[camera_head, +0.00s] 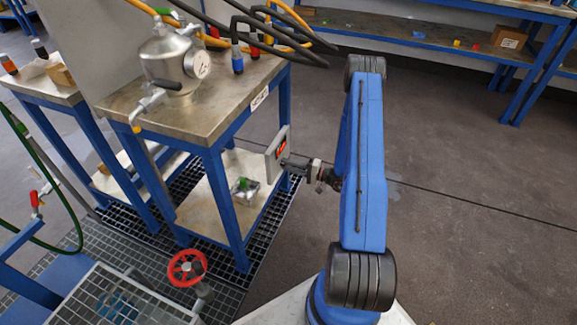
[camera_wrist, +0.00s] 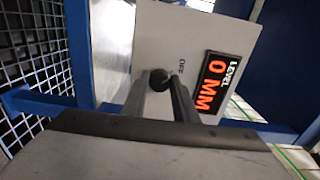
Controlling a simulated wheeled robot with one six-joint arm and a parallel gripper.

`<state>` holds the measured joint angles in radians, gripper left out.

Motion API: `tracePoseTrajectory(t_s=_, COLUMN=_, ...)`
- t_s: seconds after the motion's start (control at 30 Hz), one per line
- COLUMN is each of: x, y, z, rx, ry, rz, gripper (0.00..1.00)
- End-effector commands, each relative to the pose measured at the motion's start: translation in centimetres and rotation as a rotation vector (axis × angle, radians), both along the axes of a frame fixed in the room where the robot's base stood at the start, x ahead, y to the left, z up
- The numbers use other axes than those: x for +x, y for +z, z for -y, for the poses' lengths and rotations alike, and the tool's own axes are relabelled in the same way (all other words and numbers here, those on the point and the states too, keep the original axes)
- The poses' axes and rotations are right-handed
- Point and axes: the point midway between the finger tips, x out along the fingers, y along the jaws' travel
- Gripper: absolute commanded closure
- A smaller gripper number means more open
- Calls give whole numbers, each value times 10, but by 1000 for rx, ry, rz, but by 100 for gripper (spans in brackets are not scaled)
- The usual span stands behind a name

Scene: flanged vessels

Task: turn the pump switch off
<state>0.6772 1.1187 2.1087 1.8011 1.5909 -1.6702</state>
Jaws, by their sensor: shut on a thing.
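The pump switch is a round black knob (camera_wrist: 159,77) on a light grey panel (camera_wrist: 160,35) in the wrist view. The word OFF is printed just to the right of the knob. My gripper (camera_wrist: 158,88) has a finger on each side of the knob and is shut on it. In the head view my gripper (camera_head: 291,163) reaches left to the panel (camera_head: 271,158) at the table's right side; the knob itself is too small to tell there. The knob's pointer direction cannot be made out.
A lit display (camera_wrist: 212,82) beside the knob reads LEVEL 0 MM. The panel is by a blue-legged table (camera_head: 213,125) bearing a metal vessel (camera_head: 172,62). A red handwheel (camera_head: 187,268) stands in front. The floor (camera_head: 450,190) to the right is clear.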

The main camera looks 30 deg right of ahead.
Motion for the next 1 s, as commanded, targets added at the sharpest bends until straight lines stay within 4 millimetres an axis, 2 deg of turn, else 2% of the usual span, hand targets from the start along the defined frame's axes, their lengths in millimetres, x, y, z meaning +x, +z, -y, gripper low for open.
tracePoseTrajectory(t_s=0.3, x=-1, y=-1, z=0, rx=0, ry=0, rz=-3, gripper=96)
tracePoseTrajectory(t_s=0.33, x=-1, y=-1, z=0, rx=0, ry=0, rz=-3, gripper=67)
tracePoseTrajectory(t_s=0.4, x=-1, y=-1, z=0, rx=0, ry=0, rz=-3, gripper=55)
tracePoseTrajectory(t_s=0.77, x=-3, y=0, z=2, rx=0, ry=-1, rz=-1, gripper=55)
tracePoseTrajectory(t_s=1.0, x=-26, y=0, z=22, rx=1, ry=-5, rz=-2, gripper=55)
